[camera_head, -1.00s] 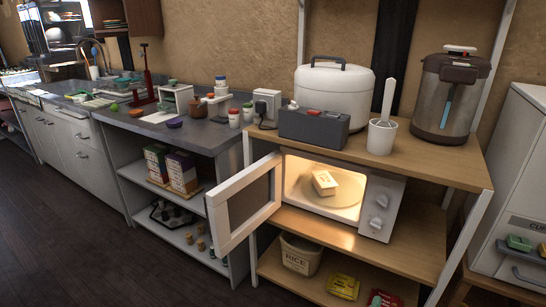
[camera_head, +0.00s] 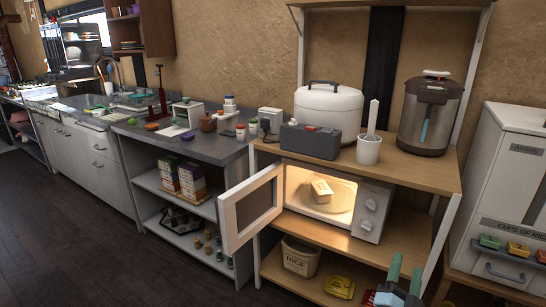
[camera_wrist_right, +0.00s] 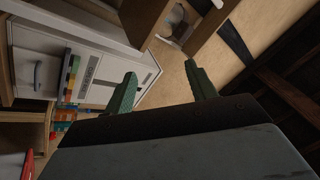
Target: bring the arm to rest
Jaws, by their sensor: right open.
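My right gripper (camera_head: 401,279) shows at the bottom right of the head view, in front of the wooden shelf unit, with its green fingers apart and nothing between them. In the right wrist view its two green fingers (camera_wrist_right: 163,86) are also spread and empty. My left gripper is not in view. The white microwave (camera_head: 370,211) stands on the shelf with its door (camera_head: 251,206) swung open to the left.
A rice cooker (camera_head: 328,111), a grey box (camera_head: 310,141), a white cup (camera_head: 369,149) and a hot-water dispenser (camera_head: 430,115) stand above the microwave. A rice bin (camera_head: 300,257) sits below. A white cabinet (camera_head: 510,190) stands at right. The dark floor (camera_head: 90,240) at left is clear.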

